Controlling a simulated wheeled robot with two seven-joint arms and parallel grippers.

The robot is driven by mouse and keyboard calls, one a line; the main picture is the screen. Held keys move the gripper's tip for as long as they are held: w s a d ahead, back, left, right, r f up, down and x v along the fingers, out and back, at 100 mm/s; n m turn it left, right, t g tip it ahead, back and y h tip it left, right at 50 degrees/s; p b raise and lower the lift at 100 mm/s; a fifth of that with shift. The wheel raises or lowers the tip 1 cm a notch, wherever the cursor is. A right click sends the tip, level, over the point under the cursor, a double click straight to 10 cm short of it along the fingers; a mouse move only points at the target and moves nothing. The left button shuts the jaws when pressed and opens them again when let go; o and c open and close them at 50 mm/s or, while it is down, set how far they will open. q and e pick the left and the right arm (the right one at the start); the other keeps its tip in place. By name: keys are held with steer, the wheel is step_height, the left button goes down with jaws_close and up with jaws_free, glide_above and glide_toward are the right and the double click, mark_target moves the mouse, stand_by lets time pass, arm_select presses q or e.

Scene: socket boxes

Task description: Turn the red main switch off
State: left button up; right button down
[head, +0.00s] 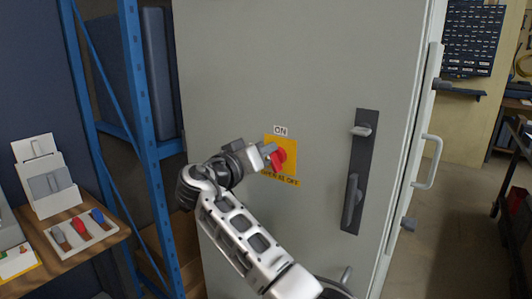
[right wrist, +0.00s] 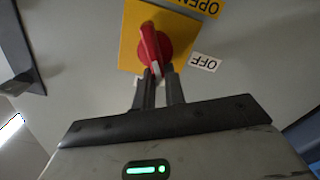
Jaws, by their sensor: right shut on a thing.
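The red main switch (head: 279,158) sits on a yellow plate (head: 290,144) on the front of the tall grey cabinet. A white ON label (head: 280,130) is above the plate. In the right wrist view the red handle (right wrist: 150,45) has a white tip, and a white OFF label (right wrist: 205,62) is beside the plate. My right gripper (head: 268,155) reaches the switch from the left. In the right wrist view its fingers (right wrist: 158,78) are shut on the tip end of the handle. The fingers partly hide the handle's end. My left gripper is not in view.
The cabinet door has a black latch plate (head: 352,195) right of the switch and a handle (head: 427,162) at its edge. A blue shelf frame (head: 137,100) stands left. A wooden bench (head: 85,238) at lower left holds a tray (head: 103,230) of coloured items.

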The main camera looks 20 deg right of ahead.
arm_select(q)
steer(key=p, duration=0.1)
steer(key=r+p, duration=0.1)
steer(key=p, duration=0.1)
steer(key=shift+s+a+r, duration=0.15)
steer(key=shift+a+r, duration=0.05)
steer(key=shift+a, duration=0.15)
arm_select(e)
steer(key=n, duration=0.4)
steer(key=f+n, duration=0.1)
steer(key=n, duration=0.3)
steer(key=w+f+n, duration=0.1)
steer(key=n, duration=0.2)
steer(key=shift+a+n, duration=0.4)
steer(key=c, duration=1.5)
jaws_free()
steer(key=shift+o, duration=0.2)
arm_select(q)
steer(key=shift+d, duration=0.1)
arm_select(e)
steer(key=shift+a+f, duration=0.1)
steer(key=shift+a, duration=0.05)
